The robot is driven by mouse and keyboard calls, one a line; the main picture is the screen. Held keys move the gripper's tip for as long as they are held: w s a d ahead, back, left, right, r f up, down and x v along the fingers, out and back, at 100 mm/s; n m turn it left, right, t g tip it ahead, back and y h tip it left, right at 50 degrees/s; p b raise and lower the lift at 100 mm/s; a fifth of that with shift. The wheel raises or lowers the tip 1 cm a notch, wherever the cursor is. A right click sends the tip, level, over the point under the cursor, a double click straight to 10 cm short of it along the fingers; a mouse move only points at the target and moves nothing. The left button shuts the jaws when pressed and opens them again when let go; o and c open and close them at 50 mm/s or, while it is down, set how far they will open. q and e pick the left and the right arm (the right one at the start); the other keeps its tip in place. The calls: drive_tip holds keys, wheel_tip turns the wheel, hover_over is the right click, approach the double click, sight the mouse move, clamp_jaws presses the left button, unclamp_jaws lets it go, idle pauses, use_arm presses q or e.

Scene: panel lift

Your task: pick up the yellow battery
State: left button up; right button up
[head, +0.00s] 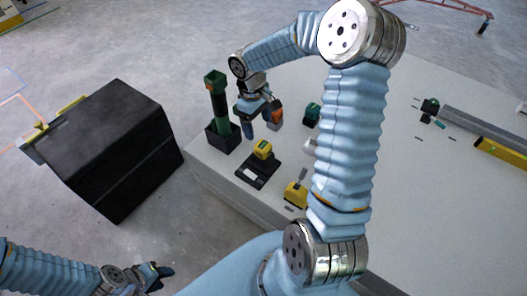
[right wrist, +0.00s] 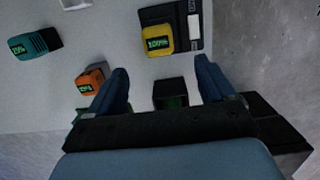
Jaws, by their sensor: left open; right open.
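The yellow battery (head: 262,149) sits on a flat black charger (head: 250,174) near the left edge of the pale table. In the right wrist view the yellow battery (right wrist: 157,40) shows a lit green display and lies beyond the fingertips, above the gap between them. My right gripper (head: 260,118) is open and empty, over the table just behind the yellow battery and apart from it. Its two dark fingers (right wrist: 162,82) also show in the right wrist view. My left gripper (head: 158,272) is open and empty at the lower left, away from the table.
An orange battery (head: 277,117) is close beside my right gripper, with a teal battery (head: 312,112) farther right. A green post in a black box (head: 222,138) stands left of the gripper. A yellow tool (head: 296,194) lies nearer me. A large black case (head: 110,145) stands left of the table.

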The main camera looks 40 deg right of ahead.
sight(262, 144)
drive_tip(key=f, duration=0.5)
drive_tip(key=shift+s+f, duration=0.3)
drive_tip(key=shift+s, duration=0.05)
drive_tip(key=f, duration=0.3)
drive_tip(key=s+f, duration=0.1)
drive_tip(key=f, duration=0.1)
drive_tip(key=shift+d+f, duration=0.15)
drive_tip(key=shift+d, duration=0.2)
drive_tip(key=shift+c, duration=0.3)
drive_tip(key=shift+w, duration=0.1)
drive_tip(key=c, duration=1.1)
